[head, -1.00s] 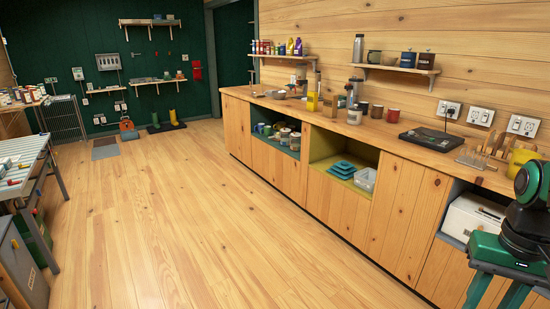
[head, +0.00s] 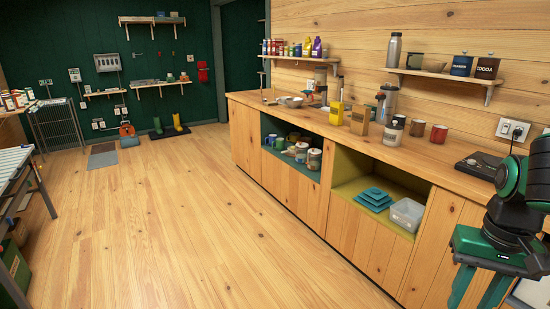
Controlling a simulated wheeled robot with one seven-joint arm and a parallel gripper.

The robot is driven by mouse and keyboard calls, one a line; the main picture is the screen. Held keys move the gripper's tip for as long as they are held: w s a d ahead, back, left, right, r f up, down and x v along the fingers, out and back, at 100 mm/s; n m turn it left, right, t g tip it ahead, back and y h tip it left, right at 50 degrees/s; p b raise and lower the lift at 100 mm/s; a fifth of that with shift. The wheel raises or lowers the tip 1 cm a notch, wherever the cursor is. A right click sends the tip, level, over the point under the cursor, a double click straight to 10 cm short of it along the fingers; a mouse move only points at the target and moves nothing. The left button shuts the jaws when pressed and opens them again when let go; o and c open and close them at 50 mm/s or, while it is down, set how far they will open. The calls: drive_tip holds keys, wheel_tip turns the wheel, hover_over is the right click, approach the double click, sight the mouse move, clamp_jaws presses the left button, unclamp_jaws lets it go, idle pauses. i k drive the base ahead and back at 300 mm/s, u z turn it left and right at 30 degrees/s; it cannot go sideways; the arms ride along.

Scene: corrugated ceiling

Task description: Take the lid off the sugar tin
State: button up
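Two dark lidded tins stand on the wall shelf above the counter. The right one reads COCOA (head: 487,67). My gripper (head: 474,296) is at the lower right, in front of the counter and well below and nearer than the shelf. Its two green fingers point down and are apart, with nothing visible between them.
The wall shelf (head: 420,72) also holds a steel bottle (head: 394,50) and a dark mug (head: 415,60). The counter (head: 420,152) below carries mugs, a dispenser and a black appliance (head: 480,166). The wooden floor (head: 170,220) is clear along the cabinets.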

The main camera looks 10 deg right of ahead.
sight(391, 126)
drive_tip(key=z, duration=0.05)
drive_tip(key=i, duration=1.3)
drive_tip(key=z, duration=0.25)
drive_tip(key=i, duration=1.8)
drive_tip(key=z, duration=0.2)
